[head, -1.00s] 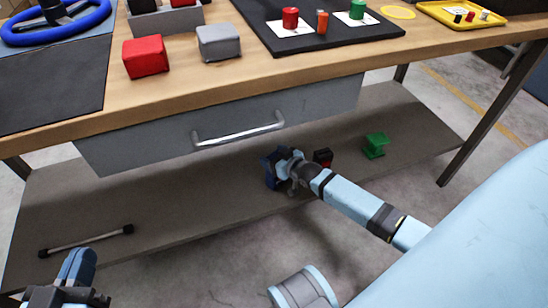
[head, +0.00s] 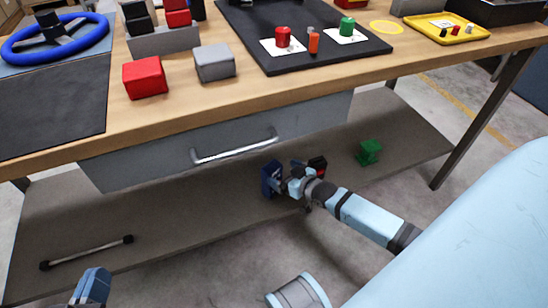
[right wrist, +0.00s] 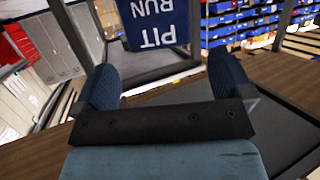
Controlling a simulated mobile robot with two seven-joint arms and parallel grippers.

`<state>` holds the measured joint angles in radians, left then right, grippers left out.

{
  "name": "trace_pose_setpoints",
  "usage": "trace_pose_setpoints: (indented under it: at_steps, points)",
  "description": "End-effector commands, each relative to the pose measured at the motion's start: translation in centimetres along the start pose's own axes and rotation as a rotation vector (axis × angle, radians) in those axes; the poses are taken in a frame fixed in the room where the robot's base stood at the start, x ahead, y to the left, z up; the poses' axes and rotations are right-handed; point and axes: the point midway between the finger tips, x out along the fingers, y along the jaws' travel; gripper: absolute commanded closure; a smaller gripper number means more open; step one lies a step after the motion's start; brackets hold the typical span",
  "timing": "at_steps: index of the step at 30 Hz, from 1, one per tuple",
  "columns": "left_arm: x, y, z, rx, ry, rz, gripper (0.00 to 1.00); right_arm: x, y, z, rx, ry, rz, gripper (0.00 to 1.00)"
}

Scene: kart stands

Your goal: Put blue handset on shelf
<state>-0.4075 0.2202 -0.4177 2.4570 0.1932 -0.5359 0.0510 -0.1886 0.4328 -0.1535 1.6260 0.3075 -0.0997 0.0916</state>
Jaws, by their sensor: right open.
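On the shelf are a red and black object (head: 317,165) behind my right gripper, a green object (head: 369,152) and a bar with black ends (head: 87,252). The drawer handle (head: 235,148) juts out above. Much of the left shelf is clear.

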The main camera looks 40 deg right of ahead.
Motion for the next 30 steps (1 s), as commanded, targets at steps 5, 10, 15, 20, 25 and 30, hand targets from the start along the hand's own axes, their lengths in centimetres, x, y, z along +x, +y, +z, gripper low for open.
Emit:
trace_pose_setpoints:
  at_steps: [5, 10, 15, 20, 25, 30]
  points:
    - [-0.3, 0.4, -1.8, -0.012, 0.051, -0.007, 1.00, -3.2, 0.0, -0.2, 0.001, -0.001, 0.000, 0.02]
    - [-0.4, 0.5, -2.4, -0.008, 0.080, -0.009, 1.00, -4.5, 0.0, -0.1, 0.001, 0.000, -0.001, 0.02]
    - [-0.4, 0.5, -2.5, -0.006, 0.087, -0.009, 1.00, -4.6, 0.0, 0.0, 0.000, 0.001, 0.000, 0.02]
    - [-0.4, 0.5, -2.5, -0.005, 0.087, -0.009, 1.00, -4.6, 0.0, 0.0, 0.000, 0.001, 0.000, 0.02]
    - [-0.4, 0.5, -2.5, -0.005, 0.087, -0.008, 1.00, -4.6, 0.0, 0.0, 0.000, 0.001, 0.000, 0.02]
    - [-0.4, 0.5, -2.7, -0.003, 0.089, -0.008, 1.00, -4.7, -0.7, -0.5, 0.002, 0.006, -0.010, 0.02]
